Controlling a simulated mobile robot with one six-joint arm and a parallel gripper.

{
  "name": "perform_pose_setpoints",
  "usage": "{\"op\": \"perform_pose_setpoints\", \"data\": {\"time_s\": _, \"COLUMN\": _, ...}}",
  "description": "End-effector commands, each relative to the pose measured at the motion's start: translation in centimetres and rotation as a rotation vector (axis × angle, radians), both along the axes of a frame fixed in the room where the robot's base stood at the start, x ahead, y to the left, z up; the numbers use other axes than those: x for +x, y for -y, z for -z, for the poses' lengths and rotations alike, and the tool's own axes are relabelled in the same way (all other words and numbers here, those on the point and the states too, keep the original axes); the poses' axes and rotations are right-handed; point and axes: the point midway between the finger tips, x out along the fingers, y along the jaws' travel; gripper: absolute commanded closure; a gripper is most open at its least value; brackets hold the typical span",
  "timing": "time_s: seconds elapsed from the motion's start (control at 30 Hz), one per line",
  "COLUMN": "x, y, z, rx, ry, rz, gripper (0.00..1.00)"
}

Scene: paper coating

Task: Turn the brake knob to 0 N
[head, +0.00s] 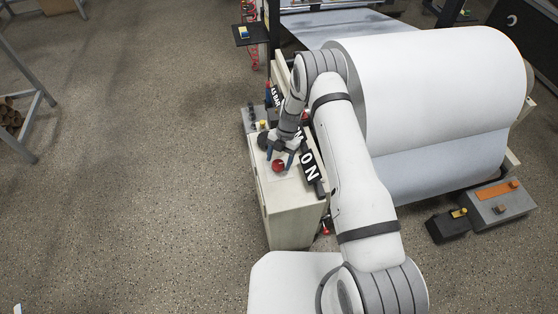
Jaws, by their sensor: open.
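A light cabinet (280,213) stands left of the big paper roll. A round red knob or button (278,166) sits on its top; I cannot tell whether it is the brake knob. My gripper (280,158) points down over the cabinet top, its blue-tipped fingers apart, just behind the red piece. I cannot tell whether they touch anything. A black strip with white characters (309,172) runs along the cabinet's right side. Its near end reads like "ON" or "0 N", and my arm hides part of it. No knob pointer or scale is legible.
The large white paper roll (435,85) lies to the right of my arm. A grey box with an orange top strip (500,203) and a dark box (447,226) are at lower right. A small black shelf (250,34) is behind the cabinet.

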Motion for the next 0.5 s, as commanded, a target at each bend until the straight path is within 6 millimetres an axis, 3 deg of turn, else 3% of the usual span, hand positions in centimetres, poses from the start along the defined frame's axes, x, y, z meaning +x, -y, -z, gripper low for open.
{"op": "perform_pose_setpoints", "data": {"time_s": 0.3, "x": 1.9, "y": 1.0, "z": -4.9, "rx": 0.001, "ry": 0.004, "rz": 0.001, "gripper": 0.35}}
{"op": "perform_pose_setpoints", "data": {"time_s": 0.5, "x": 2.4, "y": 1.3, "z": -6.3, "rx": 0.000, "ry": 0.001, "rz": 0.001, "gripper": 0.35}}
